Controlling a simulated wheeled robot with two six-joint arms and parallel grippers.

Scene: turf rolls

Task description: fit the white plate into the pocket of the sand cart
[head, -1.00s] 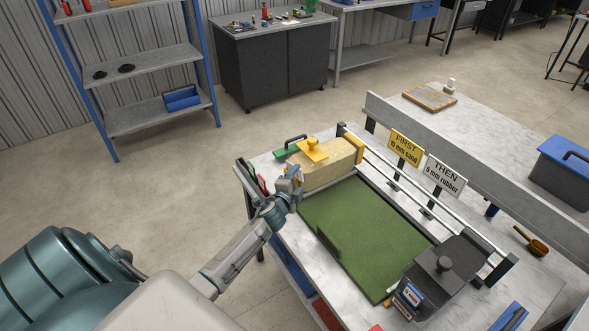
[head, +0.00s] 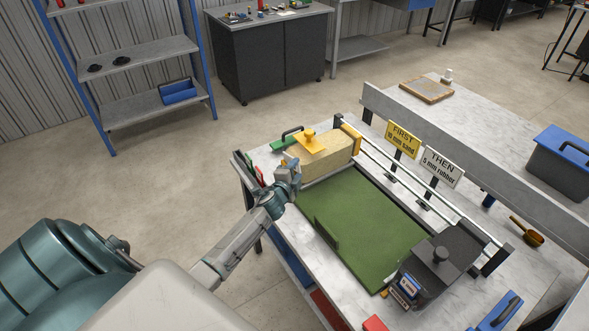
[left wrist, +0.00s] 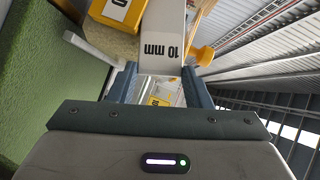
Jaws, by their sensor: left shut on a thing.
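The sand cart (head: 328,160) is a sand-coloured block with a yellow top plate and knob, standing at the far left end of the green turf. My left gripper (head: 291,168) is beside the cart's left end. In the left wrist view the gripper (left wrist: 158,82) is shut on the white plate (left wrist: 170,28), which is marked "10 mm". The cart (left wrist: 112,42) with its yellow "10" label shows just beyond the plate there. The pocket is not clear, and I cannot tell whether the plate touches the cart. My right gripper is out of view.
Green turf (head: 365,240) lies on the bench between rails. A dark rubber cart (head: 440,265) stands at its near right end. Signs reading "FIRST 10 mm sand" (head: 402,140) and "THEN 5 mm rubber" (head: 441,166) stand behind the rail.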

